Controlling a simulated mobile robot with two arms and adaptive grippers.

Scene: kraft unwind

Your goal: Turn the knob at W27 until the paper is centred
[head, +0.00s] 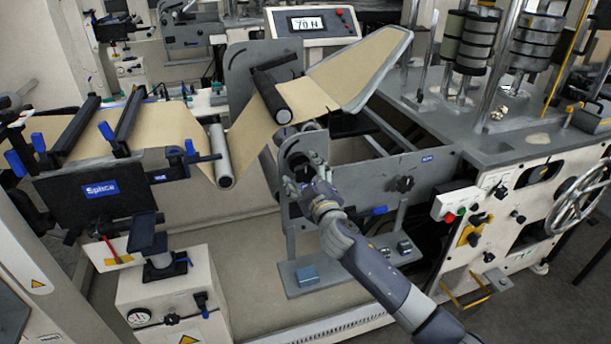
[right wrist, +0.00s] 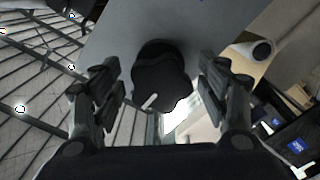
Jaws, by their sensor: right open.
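A dark lobed knob (right wrist: 160,72) with a white pointer mark fills the middle of the right wrist view, on a grey plate (right wrist: 120,35). My right gripper (right wrist: 161,88) is open, with one finger on each side of the knob and visible gaps between. In the head view my right gripper (head: 304,168) is at the grey side plate below the rollers and hides most of what is behind it. The tan paper (head: 257,122) runs from the left, around a grey roller (head: 220,157) and a black roller (head: 272,97), to a sloping panel. No W27 label is legible. My left gripper is not in view.
A display (head: 307,23) reading about 70 N stands behind the paper. Another black knob (head: 404,184) sits right of my gripper. A button box (head: 455,203) and a handwheel (head: 578,199) are at the right. A grey step plate (head: 335,273) lies below my arm.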

